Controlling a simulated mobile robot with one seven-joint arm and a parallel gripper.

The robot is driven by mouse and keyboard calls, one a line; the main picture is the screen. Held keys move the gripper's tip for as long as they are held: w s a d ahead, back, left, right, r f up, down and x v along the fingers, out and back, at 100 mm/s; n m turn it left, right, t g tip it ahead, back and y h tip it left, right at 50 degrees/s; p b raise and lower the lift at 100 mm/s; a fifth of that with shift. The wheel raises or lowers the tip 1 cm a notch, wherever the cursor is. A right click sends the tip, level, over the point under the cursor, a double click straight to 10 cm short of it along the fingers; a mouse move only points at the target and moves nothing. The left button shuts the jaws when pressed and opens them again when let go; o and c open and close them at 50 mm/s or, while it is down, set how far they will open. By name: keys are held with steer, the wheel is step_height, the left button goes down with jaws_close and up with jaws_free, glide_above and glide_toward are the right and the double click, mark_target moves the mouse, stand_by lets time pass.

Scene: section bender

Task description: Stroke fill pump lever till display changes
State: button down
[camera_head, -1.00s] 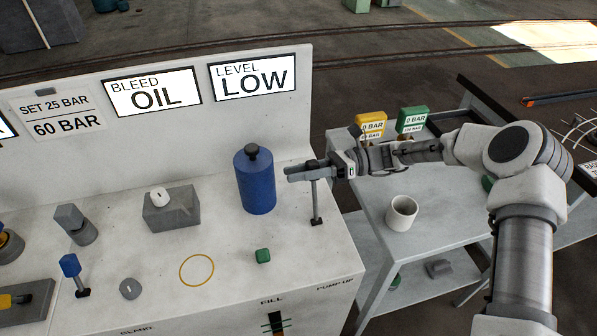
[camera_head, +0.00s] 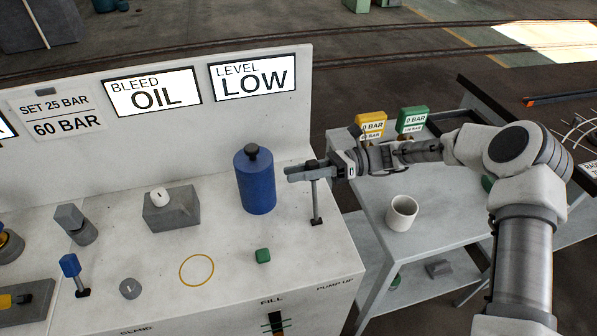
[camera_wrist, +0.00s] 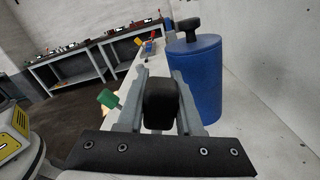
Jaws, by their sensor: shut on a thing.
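The fill pump lever (camera_head: 316,203) is a thin grey upright rod on a small black base at the right end of the white bench, near the PUMP-UP label. My gripper (camera_head: 305,172) is shut on the lever's top. In the wrist view its dark knob (camera_wrist: 160,103) sits between my two grey fingers. The LEVEL display (camera_head: 252,77) on the back panel reads LOW. The BLEED display (camera_head: 151,92) reads OIL.
A blue canister (camera_head: 254,182) with a black cap stands just left of my gripper, close to the fingers. A white mug (camera_head: 401,213) and yellow (camera_head: 372,124) and green (camera_head: 412,119) gauges stand on the right table.

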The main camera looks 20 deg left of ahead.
steer(key=shift+d, duration=0.1)
steer(key=s+d+f+n+p, duration=0.1)
steer(key=s+d+n, duration=0.6)
steer(key=s+n, duration=0.2)
steer(key=shift+d+n+p, duration=0.3)
steer(key=shift+n, duration=0.3)
steer(key=shift+s+f, duration=0.15)
steer(key=shift+f, duration=0.05)
steer(key=c, duration=0.6)
jaws_free()
steer(key=shift+o, duration=0.2)
steer(key=shift+r, duration=0.1)
steer(key=v, duration=1.7)
steer(key=shift+d, duration=0.2)
